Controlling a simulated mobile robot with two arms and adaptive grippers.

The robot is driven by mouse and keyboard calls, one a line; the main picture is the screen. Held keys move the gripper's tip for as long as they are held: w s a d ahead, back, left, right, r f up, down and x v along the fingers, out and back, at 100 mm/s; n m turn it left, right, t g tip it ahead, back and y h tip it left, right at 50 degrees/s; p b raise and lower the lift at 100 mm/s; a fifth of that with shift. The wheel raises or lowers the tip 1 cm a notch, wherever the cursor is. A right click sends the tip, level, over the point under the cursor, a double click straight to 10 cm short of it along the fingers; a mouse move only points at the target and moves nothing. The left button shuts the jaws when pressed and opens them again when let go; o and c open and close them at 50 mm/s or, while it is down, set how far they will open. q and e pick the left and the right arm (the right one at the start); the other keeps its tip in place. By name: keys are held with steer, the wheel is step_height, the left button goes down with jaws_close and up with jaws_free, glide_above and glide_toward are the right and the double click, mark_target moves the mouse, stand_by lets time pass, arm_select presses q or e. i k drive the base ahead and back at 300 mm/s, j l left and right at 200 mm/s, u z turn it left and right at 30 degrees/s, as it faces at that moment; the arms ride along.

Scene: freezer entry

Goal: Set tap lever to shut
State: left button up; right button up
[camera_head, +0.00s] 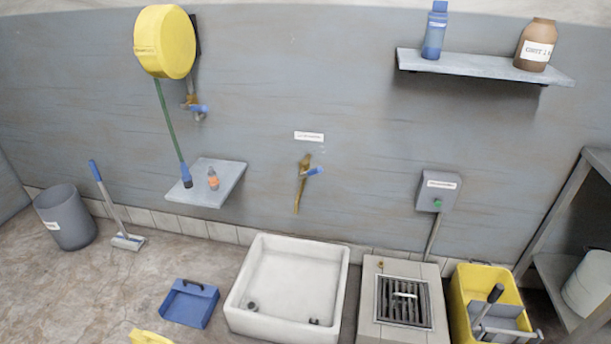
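A brass tap (302,180) with a blue lever (315,171) is on the grey wall above the white basin (233,292). The lever points right and slightly up from the tap body. A small white label (309,136) is above it, its text too small to read. A second brass tap (190,102) with a blue lever (199,109) is below the yellow hose reel (165,41); its lever also points right. I cannot tell whether water runs from either tap. Neither of my grippers is in view.
A floor drain (404,302), a yellow mop bucket (463,313) and a metal rack (555,205) stand right. A blue dustpan (190,303) lies left of the basin.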

mark_target(319, 169)
steer(key=i+l+u, duration=0.45)
steer(key=i+l, duration=0.15)
steer(key=i, duration=0.2)
